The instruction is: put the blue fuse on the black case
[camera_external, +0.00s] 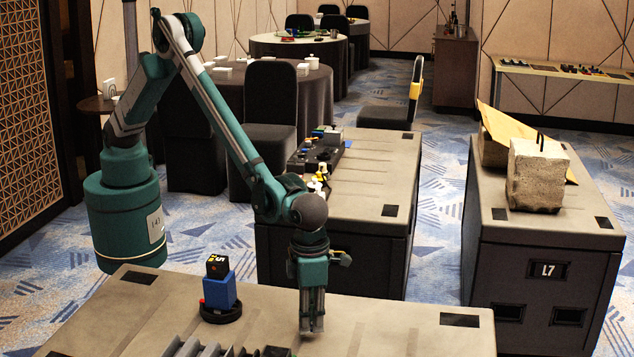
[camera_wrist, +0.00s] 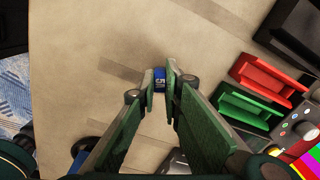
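My gripper (camera_external: 312,328) points down low over the front table, its fingers close together. In the wrist view the fingertips (camera_wrist: 161,80) stand on either side of a small blue fuse with a pale marking (camera_wrist: 160,84), which fills the narrow gap between them. The fuse cannot be made out in the external view. I cannot tell whether it touches the table. A black, box-like thing (camera_wrist: 291,35) at the upper right of the wrist view may be the black case; it is cut off by the frame edge.
A red bin (camera_wrist: 270,80) and green bin (camera_wrist: 247,110) lie right of the fingers, beside a panel with knobs (camera_wrist: 296,125). A black cube with yellow marks (camera_external: 217,266) sits on a blue block (camera_external: 219,291) to my gripper's left. The tabletop (camera_external: 385,330) to its right is largely clear.

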